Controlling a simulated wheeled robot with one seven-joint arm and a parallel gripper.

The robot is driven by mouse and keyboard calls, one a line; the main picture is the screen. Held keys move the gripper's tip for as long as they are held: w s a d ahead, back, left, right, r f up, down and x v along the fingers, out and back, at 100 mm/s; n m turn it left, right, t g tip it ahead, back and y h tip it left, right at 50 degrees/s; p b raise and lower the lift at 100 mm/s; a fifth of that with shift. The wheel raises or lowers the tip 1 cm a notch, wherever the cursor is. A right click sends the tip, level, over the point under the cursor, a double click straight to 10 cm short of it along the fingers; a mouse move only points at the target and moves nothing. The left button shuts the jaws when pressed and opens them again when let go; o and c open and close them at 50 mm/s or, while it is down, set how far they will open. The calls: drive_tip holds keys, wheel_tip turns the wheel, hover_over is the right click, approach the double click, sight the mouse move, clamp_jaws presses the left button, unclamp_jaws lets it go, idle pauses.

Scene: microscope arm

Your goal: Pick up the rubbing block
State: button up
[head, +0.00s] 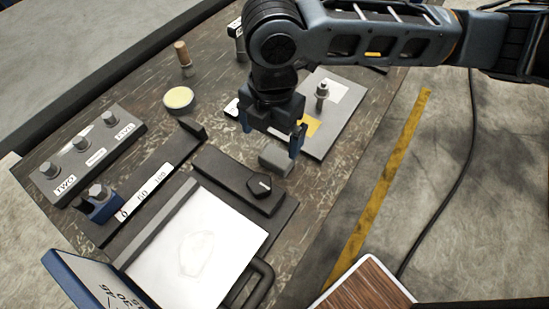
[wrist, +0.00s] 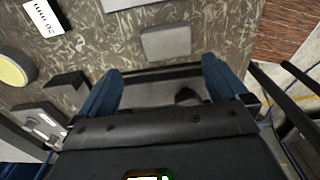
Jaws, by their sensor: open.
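A small grey block (head: 276,157), which appears to be the rubbing block, lies on the worn dark bench top. It also shows in the wrist view (wrist: 166,41), lying flat above the fingertips in the picture. My gripper (head: 271,131) is open and points down close to the block, with nothing between its blue fingers. In the wrist view, my gripper (wrist: 162,70) has its fingers spread wider than the block's width, and the block is apart from them. In the head view the gripper partly overlaps the area just behind the block.
A dark fixture with a black knob (head: 259,186) stands just in front of the block. A grey plate with an upright post (head: 322,92) lies behind right. A white sheet (head: 196,243), a round yellow-topped tin (head: 179,98) and a bolted bar (head: 93,150) are to the left and front.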

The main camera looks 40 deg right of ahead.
sight(277, 156)
drive_tip(key=shift+s+d+f, duration=0.1)
drive_tip(key=shift+d+f, duration=0.25)
drive_tip(key=shift+d, duration=0.05)
drive_tip(key=f, duration=0.5)
drive_tip(key=f+p, duration=0.1)
drive_tip(key=f, duration=0.1)
drive_tip(key=shift+s+f, duration=0.15)
drive_tip(key=shift+s, duration=0.15)
drive_tip(key=shift+c, duration=0.2)
drive_tip(key=c, duration=1.1)
